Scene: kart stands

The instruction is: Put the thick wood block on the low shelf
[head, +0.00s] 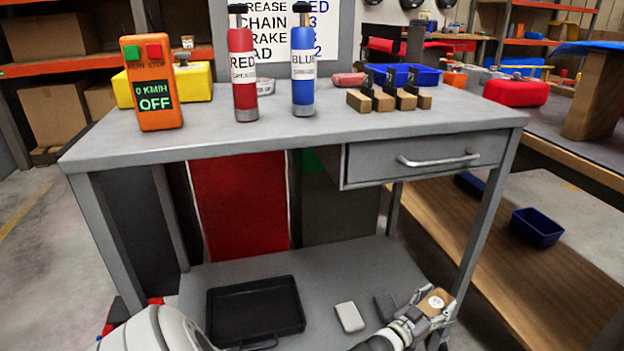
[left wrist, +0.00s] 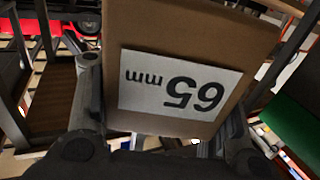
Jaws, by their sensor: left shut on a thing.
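My left gripper (head: 420,314) is shut on the thick wood block (head: 438,303), a brown block with a white label. In the left wrist view the block (left wrist: 200,30) sits between the two fingers, and its label reads "65 mm" upside down. In the head view the held block overlaps the right front part of the grey low shelf (head: 340,275), near the workbench's front right leg; I cannot tell its exact height over the shelf. My right gripper is not in view.
The low shelf bears a black tray (head: 255,309), a small light grey block (head: 349,317) and a dark grey piece (head: 385,306). Above it are the benchtop (head: 300,135) and a drawer (head: 425,158). Bare shelf shows behind the tray and blocks.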

